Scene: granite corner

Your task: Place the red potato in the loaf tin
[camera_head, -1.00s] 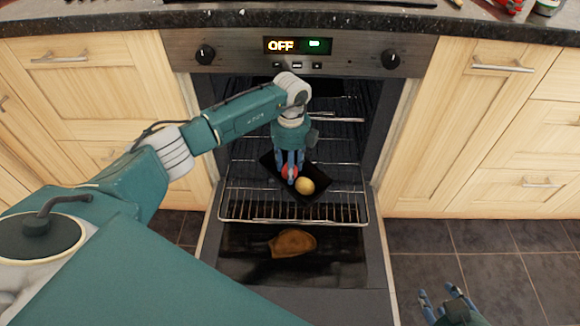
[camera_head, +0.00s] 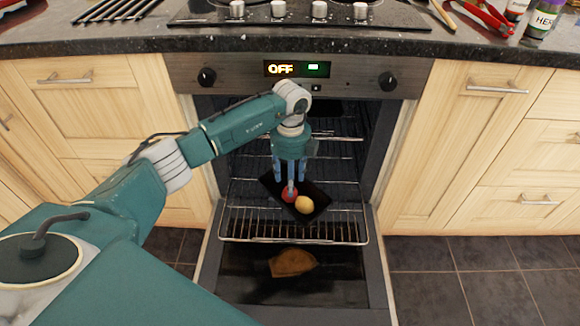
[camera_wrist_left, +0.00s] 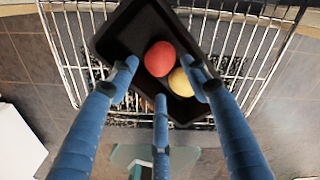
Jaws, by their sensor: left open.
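The red potato (camera_head: 289,195) lies in the dark loaf tin (camera_head: 320,190), touching or close beside a yellow potato (camera_head: 304,205). The tin sits at an angle on the pulled-out oven rack. My left gripper (camera_head: 289,179) is open just above the red potato, its fingers spread and pointing down. In the left wrist view the red potato (camera_wrist_left: 160,58) rests in the tin (camera_wrist_left: 118,36) beside the yellow potato (camera_wrist_left: 180,82), and the spread blue fingers stand around them without gripping. My right gripper is out of view.
The oven door (camera_head: 350,290) is folded down in front, with a brown shape (camera_head: 293,262) on or reflected in its glass. The wire rack (camera_head: 250,226) extends over it. Oven side walls flank my left arm. The counter (camera_head: 300,40) overhangs above.

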